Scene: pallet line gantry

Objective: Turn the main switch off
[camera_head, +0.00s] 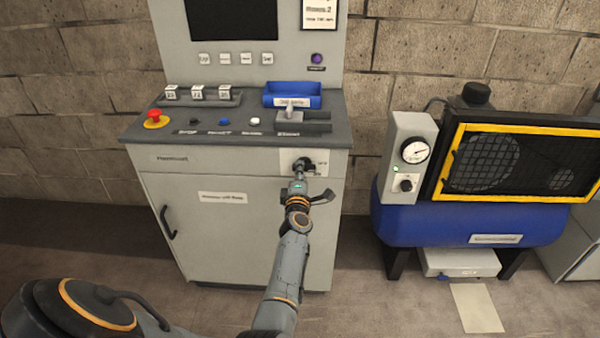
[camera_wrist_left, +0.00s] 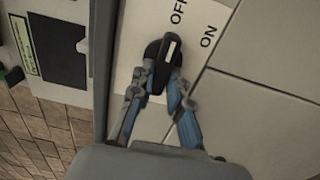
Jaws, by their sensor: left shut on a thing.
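The main switch is a black rotary knob (camera_head: 306,163) on a pale plate at the upper right of the grey cabinet front. In the left wrist view the knob (camera_wrist_left: 164,64) carries a white line that points up, towards the word OFF; the word ON stands to the right of it. My left gripper (camera_head: 299,179) reaches the knob from the front. In the left wrist view its two fingers (camera_wrist_left: 158,88) are shut on the knob, one on each side. The fingers partly hide the knob's lower end. My right gripper is not in view.
The cabinet (camera_head: 235,235) has a door handle (camera_head: 167,222) at the left. Its sloping desk holds a red emergency button (camera_head: 155,119), a blue tray (camera_head: 292,95) and a lever (camera_head: 290,113). A blue compressor (camera_head: 455,222) stands to the right. Some floor is clear between them.

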